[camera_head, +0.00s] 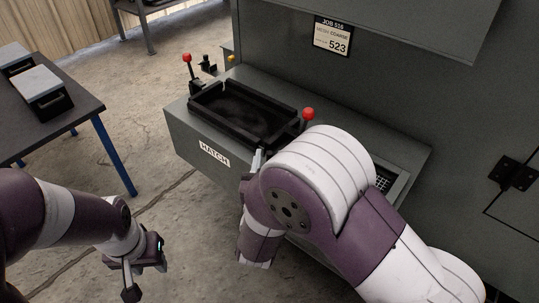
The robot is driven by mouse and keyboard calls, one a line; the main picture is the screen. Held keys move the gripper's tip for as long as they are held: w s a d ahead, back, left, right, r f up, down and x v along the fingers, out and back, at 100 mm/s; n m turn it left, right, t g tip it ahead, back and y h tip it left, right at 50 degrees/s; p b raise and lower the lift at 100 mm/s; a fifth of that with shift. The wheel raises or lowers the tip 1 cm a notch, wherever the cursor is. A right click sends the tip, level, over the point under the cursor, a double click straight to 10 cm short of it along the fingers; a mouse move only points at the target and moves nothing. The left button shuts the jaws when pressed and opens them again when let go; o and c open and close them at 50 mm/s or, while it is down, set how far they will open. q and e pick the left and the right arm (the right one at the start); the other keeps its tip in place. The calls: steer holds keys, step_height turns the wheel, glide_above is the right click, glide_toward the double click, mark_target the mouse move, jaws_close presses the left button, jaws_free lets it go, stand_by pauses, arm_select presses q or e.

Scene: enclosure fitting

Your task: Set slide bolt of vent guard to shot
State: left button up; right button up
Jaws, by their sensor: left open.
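A dark grille (383,183), possibly the vent guard, shows in a pale frame on the right part of the machine's ledge. My right arm covers much of it, and I cannot make out a slide bolt. My left gripper (131,281) is open and empty, low over the floor at the left, well apart from the machine. My right arm is bent across the front of the ledge. Its gripper (254,168) is mostly hidden behind the arm, with only a small pale and dark part showing near the hatch, so its jaws cannot be read.
A black open-topped hatch frame (243,138) sits on the ledge above a HATCH label (214,154). Red-knobbed levers stand at its left (187,60) and right (308,113). A table (64,113) with boxes stands at the left. Floor between table and machine is clear.

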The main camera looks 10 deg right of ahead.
steer(key=shift+x, duration=1.2)
